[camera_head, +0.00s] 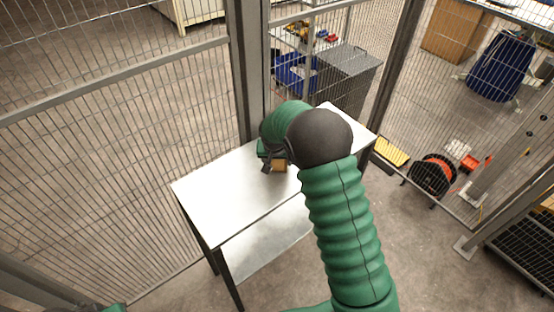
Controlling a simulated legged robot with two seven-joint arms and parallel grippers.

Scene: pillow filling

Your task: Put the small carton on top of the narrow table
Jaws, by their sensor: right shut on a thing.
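The narrow table (225,200) has a pale, bare metal top and dark legs, and stands in the middle of the view against the wire fence. My right gripper (273,166) is over the table top, with its green and dark arm reaching in from the lower right. It is shut on the small carton (280,166), a small brown box. I cannot tell if the carton touches the table top. Part of the carton is hidden by the gripper. My left gripper is not in view; only a bit of green shows at the bottom left edge.
A wire mesh fence (120,100) with grey posts runs behind the table. A lower shelf (265,240) shows under the top. An orange cable reel (432,174) and a yellow item (391,152) lie to the right. The left part of the table top is clear.

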